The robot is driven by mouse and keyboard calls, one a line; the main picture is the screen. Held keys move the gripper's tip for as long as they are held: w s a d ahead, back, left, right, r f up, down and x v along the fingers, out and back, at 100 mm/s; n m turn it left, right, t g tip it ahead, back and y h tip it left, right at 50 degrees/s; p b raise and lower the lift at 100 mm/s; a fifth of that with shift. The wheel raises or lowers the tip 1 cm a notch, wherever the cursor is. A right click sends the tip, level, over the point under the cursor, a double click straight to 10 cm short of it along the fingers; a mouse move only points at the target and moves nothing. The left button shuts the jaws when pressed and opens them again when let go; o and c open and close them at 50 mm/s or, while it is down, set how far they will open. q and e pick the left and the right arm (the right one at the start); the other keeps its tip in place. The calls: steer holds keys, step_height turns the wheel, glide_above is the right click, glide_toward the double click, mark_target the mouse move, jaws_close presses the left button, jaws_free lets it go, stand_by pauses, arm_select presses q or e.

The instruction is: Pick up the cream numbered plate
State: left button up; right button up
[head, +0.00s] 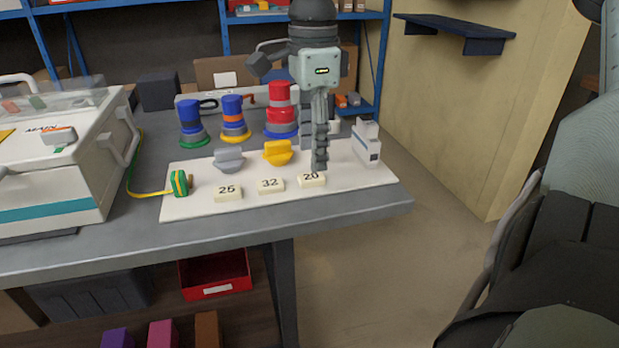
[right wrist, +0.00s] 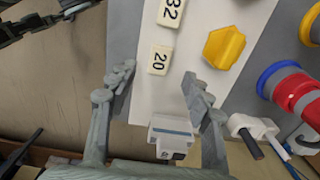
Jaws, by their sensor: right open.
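Several cream numbered plates lie in a row on the white board (head: 190,205). The plate marked 20 (head: 312,180) is at the right end, with the plate marked 32 (head: 270,185) to its left, then another (head: 228,193) that seems to read 25. My right gripper (head: 319,166) hangs pointing down over the 20 plate and partly covers it from the head. In the right wrist view my right gripper (right wrist: 159,78) is open. The 20 plate (right wrist: 160,60) shows between its spread fingers, just beyond the tips, with nothing held. My left gripper is not seen.
A yellow knob (head: 277,152) and grey knob (head: 228,159) stand behind the plates. A white block (head: 367,142) is close right of the gripper. Red and blue plugs (head: 281,112) stand behind. A green plug (head: 180,183) is at the left. The board's front strip is clear.

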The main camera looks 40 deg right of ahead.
mark_target(311, 176)
step_height(311, 176, down, 4)
steer(key=shift+a+f, duration=0.1)
steer(key=c, duration=1)
steer(key=shift+c, duration=0.2)
